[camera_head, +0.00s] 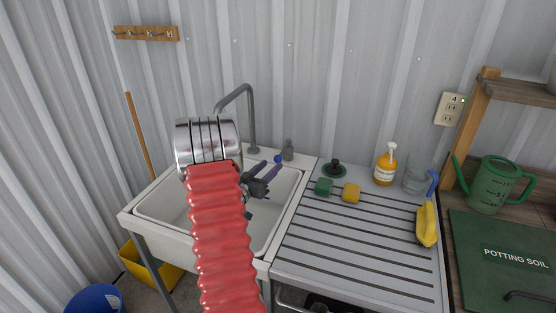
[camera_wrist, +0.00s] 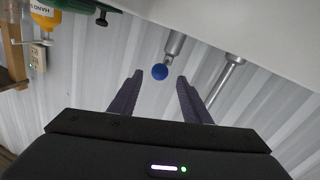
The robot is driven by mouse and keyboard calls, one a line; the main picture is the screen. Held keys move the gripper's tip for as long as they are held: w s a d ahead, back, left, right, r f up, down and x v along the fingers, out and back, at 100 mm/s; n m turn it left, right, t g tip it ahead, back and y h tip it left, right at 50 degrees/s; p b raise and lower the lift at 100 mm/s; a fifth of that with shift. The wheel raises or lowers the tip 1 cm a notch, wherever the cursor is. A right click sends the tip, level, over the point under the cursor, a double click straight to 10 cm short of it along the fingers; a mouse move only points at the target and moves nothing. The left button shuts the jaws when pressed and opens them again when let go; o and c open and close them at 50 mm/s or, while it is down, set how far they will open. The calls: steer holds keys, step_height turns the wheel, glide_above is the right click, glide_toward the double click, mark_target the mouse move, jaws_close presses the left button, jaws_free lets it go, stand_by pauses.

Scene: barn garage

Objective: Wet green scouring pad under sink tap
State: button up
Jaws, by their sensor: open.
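The green scouring pad (camera_head: 324,187) lies on the grey ribbed drainboard, left of a yellow sponge. The white sink (camera_head: 156,208) is to its left, partly hidden by my arm. The tall curved tap (camera_head: 252,120) stands at the sink's back edge. Beside it a grey tap post (camera_head: 288,148) carries a blue ball knob (camera_head: 278,158). My gripper (camera_head: 269,167) is open over the sink's back right, close to the knob. In the wrist view, the blue knob (camera_wrist: 159,71) appears between the fingertips (camera_wrist: 160,77); contact cannot be told. No pad is in the gripper.
On the drainboard (camera_head: 350,240) are the yellow sponge (camera_head: 351,193), a dark plug (camera_head: 334,168), an orange bottle (camera_head: 385,164), a clear jar (camera_head: 415,180) and a yellow item (camera_head: 427,224). A green watering can (camera_head: 494,184) stands right. The drainboard's front is clear.

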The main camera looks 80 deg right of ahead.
mark_target(275, 161)
steer(key=shift+x, duration=3.15)
steer(key=shift+c, duration=0.4)
jaws_close()
